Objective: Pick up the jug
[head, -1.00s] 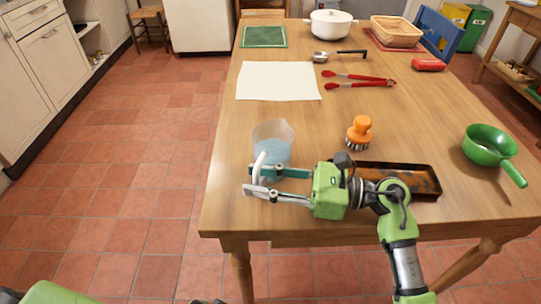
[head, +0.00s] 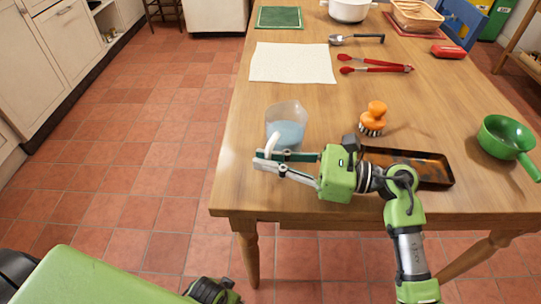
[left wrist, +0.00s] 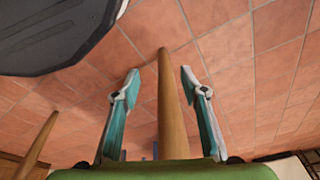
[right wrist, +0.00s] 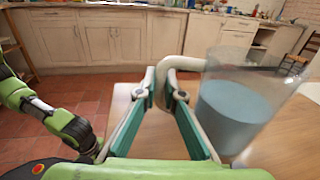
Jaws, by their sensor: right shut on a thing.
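The jug (head: 287,128) is clear with a white handle and holds blue-grey liquid. It is upright at the near left part of the table in the head view. It also shows large at the right of the right wrist view (right wrist: 235,105). My right gripper (head: 262,158) is shut on the jug's handle, with its fingers on either side of it in the right wrist view (right wrist: 165,88). My left gripper (left wrist: 157,75) is open and empty, with floor tiles and a wooden table leg behind its fingers.
A dark baking tray (head: 425,167) lies just right of my right gripper. An orange brush (head: 373,115), red tongs (head: 375,66), a white sheet (head: 292,62) and a green pan (head: 503,137) also lie on the table (head: 230,180). Its left edge is close to the jug.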

